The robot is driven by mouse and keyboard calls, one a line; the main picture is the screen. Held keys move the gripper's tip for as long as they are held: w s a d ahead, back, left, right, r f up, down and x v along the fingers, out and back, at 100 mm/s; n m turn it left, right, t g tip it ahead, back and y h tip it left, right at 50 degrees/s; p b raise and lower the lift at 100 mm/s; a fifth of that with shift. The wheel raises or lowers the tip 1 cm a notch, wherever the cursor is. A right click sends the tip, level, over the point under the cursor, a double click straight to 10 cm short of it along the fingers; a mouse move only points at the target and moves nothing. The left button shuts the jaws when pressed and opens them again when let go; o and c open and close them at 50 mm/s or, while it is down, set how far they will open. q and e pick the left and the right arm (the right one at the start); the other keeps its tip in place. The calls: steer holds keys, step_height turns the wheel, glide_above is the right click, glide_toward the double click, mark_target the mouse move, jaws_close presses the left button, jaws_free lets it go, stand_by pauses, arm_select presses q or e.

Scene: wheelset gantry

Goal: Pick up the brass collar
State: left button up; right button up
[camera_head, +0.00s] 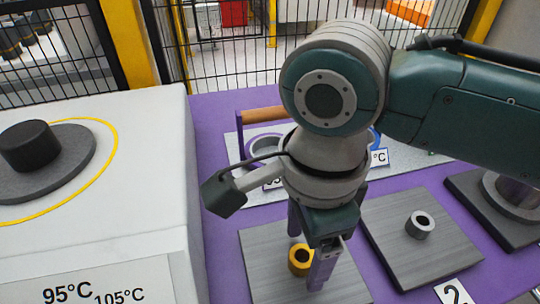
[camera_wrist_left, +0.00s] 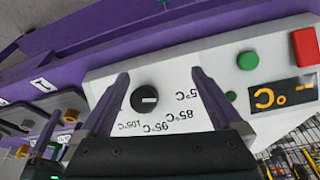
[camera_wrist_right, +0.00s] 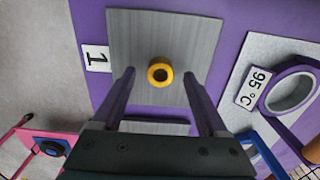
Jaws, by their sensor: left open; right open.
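The brass collar (camera_head: 299,260) is a short yellow ring standing on a grey square plate (camera_head: 256,274) on the purple table. It also shows in the right wrist view (camera_wrist_right: 160,72), hole towards the camera, on the plate beside the label "1". My right gripper (camera_head: 308,262) points down over this plate, with its fingers close around the collar in the head view. In the right wrist view the open fingers (camera_wrist_right: 160,75) lie either side of the collar with gaps. My left gripper (camera_wrist_left: 160,80) is open and empty, facing a panel with a black knob.
A second grey plate (camera_head: 395,249) holds a grey collar (camera_head: 419,225), right of the first. A dark block (camera_head: 485,207) with a metal ring stands farther right. A white heater housing (camera_head: 90,180) with a black knob fills the left. A holder labelled 95 °C (camera_wrist_right: 256,88) lies behind.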

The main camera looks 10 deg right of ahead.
steer(key=shift+f, duration=0.55)
steer(key=shift+a, duration=0.1)
jaws_close()
